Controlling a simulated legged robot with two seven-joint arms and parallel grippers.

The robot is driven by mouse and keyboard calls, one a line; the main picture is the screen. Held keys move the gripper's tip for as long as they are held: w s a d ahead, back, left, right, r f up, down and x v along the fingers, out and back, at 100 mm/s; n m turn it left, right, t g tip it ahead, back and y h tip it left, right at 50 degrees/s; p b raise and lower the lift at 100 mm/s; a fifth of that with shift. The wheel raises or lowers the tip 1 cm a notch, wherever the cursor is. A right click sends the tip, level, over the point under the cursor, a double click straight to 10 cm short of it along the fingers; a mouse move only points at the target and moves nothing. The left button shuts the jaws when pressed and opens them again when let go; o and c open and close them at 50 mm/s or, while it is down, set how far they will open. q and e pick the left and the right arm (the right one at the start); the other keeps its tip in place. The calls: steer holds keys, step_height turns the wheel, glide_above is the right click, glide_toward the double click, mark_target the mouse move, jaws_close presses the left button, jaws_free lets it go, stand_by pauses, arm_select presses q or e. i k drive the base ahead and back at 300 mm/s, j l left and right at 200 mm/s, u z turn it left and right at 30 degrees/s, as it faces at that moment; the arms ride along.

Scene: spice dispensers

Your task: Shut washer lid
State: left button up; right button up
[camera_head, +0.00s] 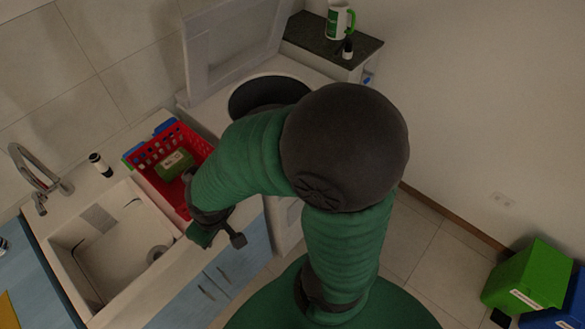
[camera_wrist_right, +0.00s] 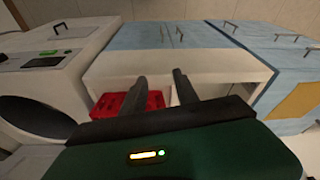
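The washer (camera_head: 208,113) stands at the upper middle of the head view, its pale lid (camera_head: 222,40) raised upright at the back. Its dark round opening (camera_head: 266,92) is uncovered, partly hidden by my arm; a dark opening (camera_wrist_right: 35,115) also shows at left in the right wrist view. My right gripper (camera_head: 224,237) hangs above the front of the counter, left of the washer and away from the lid. In the right wrist view its two fingers (camera_wrist_right: 160,78) are apart with nothing between them. My left gripper is out of view.
A red basket (camera_head: 202,147) with a green item sits between washer and sink (camera_head: 75,285). A faucet (camera_head: 40,175) and small bottle (camera_head: 100,164) stand behind the sink. A mug (camera_head: 338,20) stands on a dark shelf right of the lid. Green and blue bins (camera_head: 530,278) stand at right.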

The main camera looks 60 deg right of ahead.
mark_target(195, 27)
steer(key=z, duration=1.9)
